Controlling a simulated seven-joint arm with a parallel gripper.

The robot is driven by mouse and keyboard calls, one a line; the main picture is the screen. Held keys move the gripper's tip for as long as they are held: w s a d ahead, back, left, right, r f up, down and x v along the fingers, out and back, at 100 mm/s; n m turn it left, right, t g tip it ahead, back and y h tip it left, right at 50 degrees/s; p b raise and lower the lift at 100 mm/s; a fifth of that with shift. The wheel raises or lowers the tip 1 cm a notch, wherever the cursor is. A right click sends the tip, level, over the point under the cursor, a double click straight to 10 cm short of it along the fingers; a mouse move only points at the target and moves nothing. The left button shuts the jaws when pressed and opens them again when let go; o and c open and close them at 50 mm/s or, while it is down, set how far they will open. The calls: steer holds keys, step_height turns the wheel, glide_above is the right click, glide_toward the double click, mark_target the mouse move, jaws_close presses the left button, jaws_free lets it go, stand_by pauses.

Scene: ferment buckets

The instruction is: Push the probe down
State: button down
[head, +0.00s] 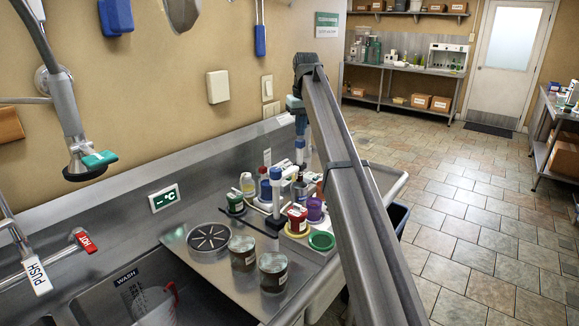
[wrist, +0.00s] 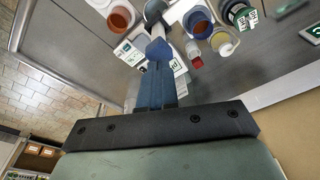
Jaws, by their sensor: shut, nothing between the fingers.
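My gripper (head: 301,131) points down over the back of the steel counter, its blue fingers together and empty. In the wrist view the shut fingers (wrist: 157,68) reach toward a blue-and-white upright piece (wrist: 158,47), which looks like the probe. In the head view this probe-like piece (head: 300,153) is just below the fingertips, beside a white stand (head: 276,205) with a blue top. I cannot tell whether the fingertips touch it. Its lower end is hidden among the bottles and jars.
A red-labelled cup (head: 297,219) and green ring (head: 321,241) are right of the stand. In the wrist view, open cups (wrist: 198,23) crowd the probe. A sink with a jug (head: 155,306) is front left.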

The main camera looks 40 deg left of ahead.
mark_target(301, 140)
steer(key=shift+f, duration=3.4)
steer(key=shift+r, duration=2.55)
steer(key=c, duration=1.8)
jaws_free()
